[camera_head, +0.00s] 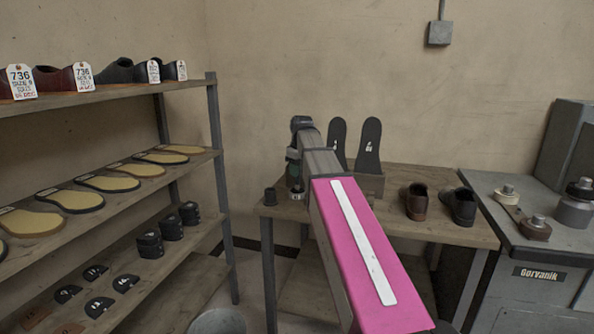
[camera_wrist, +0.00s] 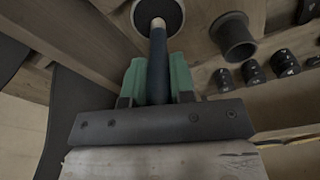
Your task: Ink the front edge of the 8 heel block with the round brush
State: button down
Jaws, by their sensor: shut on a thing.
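My gripper (camera_wrist: 158,84) is shut on the dark handle of the round brush (camera_wrist: 157,60), whose pale tip shows beyond the green fingers in the wrist view. In the head view my gripper (camera_head: 295,178) is at the table's left end, partly hidden by my arm. Dark heel pieces with pale numbers (camera_head: 126,283) lie on a low shelf at left; the numbers are too small to tell which is 8.
Two dark soles (camera_head: 370,146) stand upright behind. Two shoes (camera_head: 416,201) sit further right. Stacked dark heels (camera_head: 171,227) fill part of the shelf rack.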

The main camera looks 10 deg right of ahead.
jog(key=shift+f, duration=0.35)
dwell(1.1)
jog(key=shift+r, duration=3.5)
